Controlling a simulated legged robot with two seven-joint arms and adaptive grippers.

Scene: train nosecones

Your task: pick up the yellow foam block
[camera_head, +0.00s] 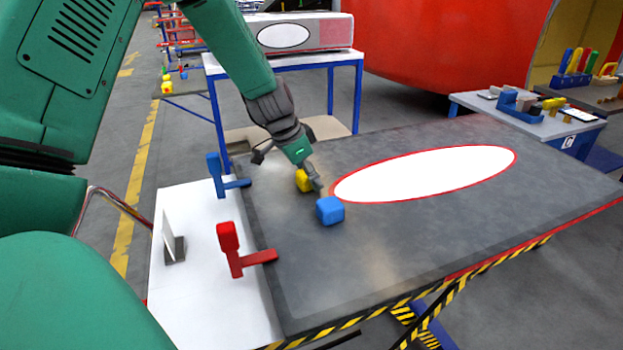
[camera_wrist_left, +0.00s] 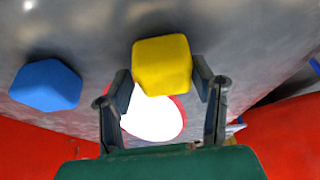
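The yellow foam block (camera_head: 303,180) sits on the dark grey table, partly hidden behind my left gripper (camera_head: 313,178) in the head view. In the left wrist view the yellow block (camera_wrist_left: 162,64) lies between the tips of my left gripper's two fingers (camera_wrist_left: 163,84). The fingers are spread wide, with a narrow gap showing at the block's left side; contact on the right side is hard to tell. A blue block (camera_head: 330,210) sits just to the right and nearer in the head view. My right gripper is not in view.
The grey table (camera_head: 400,240) has a white oval with a red rim (camera_head: 425,174). Blue (camera_head: 216,175) and red (camera_head: 229,240) clamp-like pieces stand at its left edge, beside a white panel (camera_head: 205,290). The table's front right is clear.

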